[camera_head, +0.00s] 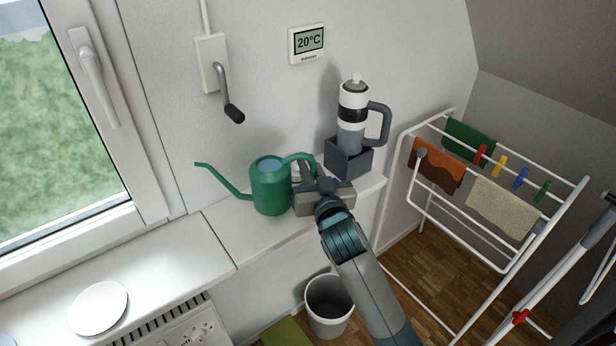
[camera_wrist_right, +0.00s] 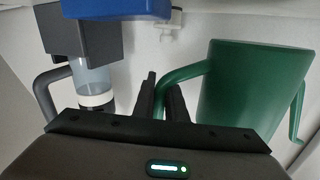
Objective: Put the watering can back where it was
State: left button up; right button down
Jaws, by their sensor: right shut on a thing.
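The green watering can (camera_head: 269,190) is upright at the white ledge (camera_head: 235,232), with its spout pointing left and its handle to the right. I cannot tell whether its base touches the ledge. My right gripper (camera_head: 306,172) is at the can's right side, shut on its handle. The right wrist view shows the can (camera_wrist_right: 245,88) upside down, its green handle passing between the fingers (camera_wrist_right: 161,97); the fingers hide part of the handle. My left gripper is not in view.
A bottle (camera_head: 352,115) with a grey handle stands in a dark holder (camera_head: 349,158), close right of my gripper. A crank (camera_head: 228,98) hangs on the wall above. A drying rack (camera_head: 440,222) stands right, a bin (camera_head: 329,310) below. A white plate (camera_head: 99,307) lies left.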

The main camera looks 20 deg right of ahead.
jog(key=shift+r, duration=0.1)
jog(key=shift+f+p, duration=0.4)
jog(key=shift+f, duration=1.65)
jog(key=c, duration=1.8)
grip_release()
jog(key=shift+f, duration=0.15)
jog(key=shift+s, duration=0.1)
